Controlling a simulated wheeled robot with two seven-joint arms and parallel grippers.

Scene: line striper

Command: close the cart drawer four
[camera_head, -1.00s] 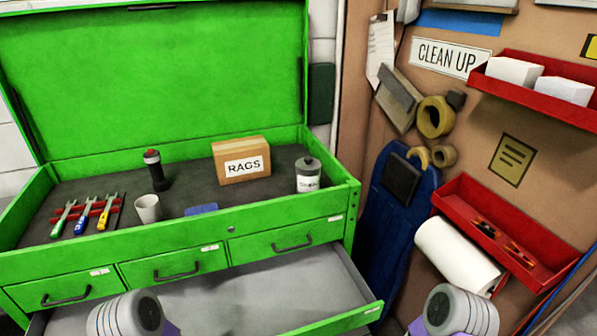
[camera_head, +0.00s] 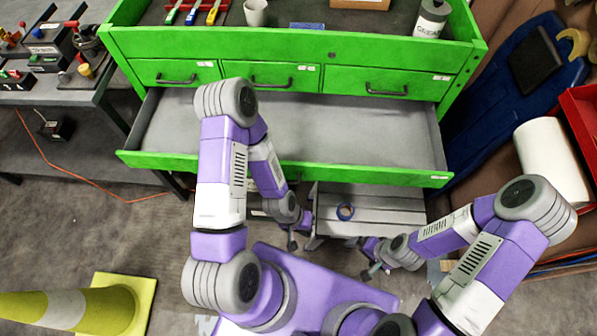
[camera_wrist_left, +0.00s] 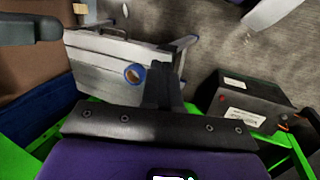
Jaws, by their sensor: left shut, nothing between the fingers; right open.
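The green cart's wide drawer (camera_head: 290,130) is pulled far open and looks empty, with a grey floor. Its green front (camera_head: 345,172) spans below three shut small drawers. My right gripper (camera_head: 372,272) is open and empty, lower and further right, apart from the drawer.
A grey step stool (camera_head: 375,215) with a blue tape roll (camera_head: 345,211) stands beneath the drawer front. A dark box (camera_wrist_left: 245,100) shows in the left wrist view. A yellow cone (camera_head: 105,305) is at the lower left, a workbench (camera_head: 45,95) at the far left, a paper roll (camera_head: 553,160) at right.

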